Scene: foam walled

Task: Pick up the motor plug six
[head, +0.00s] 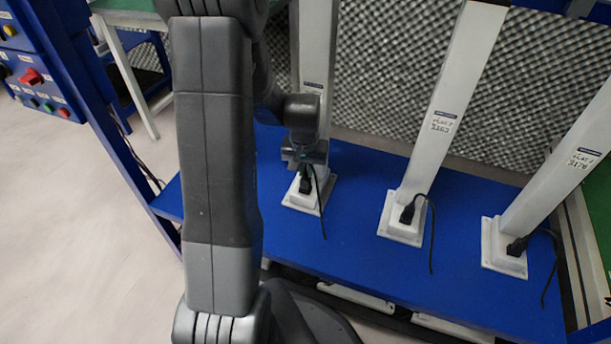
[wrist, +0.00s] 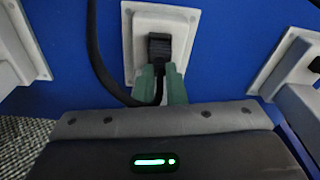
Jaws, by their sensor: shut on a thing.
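A black motor plug (head: 305,185) sits at the white base (head: 296,201) of the leftmost visible column, with its black cable hanging over the blue shelf. My gripper (head: 304,166) reaches down to it from above. In the wrist view the plug (wrist: 159,47) stands against the white base (wrist: 140,22). The green fingers of my gripper (wrist: 160,88) are closed around its lower end and cable. The plug appears to be in its socket at the base. The exact contact is partly hidden by the fingers. No number marks this plug readably.
Two more white columns stand to the right, with black plugs (head: 407,213) (head: 517,246) at their bases and hanging cables. Grey foam (head: 390,75) lines the wall behind. A blue control panel (head: 32,75) is at the left. The blue shelf (head: 350,235) is clear between bases.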

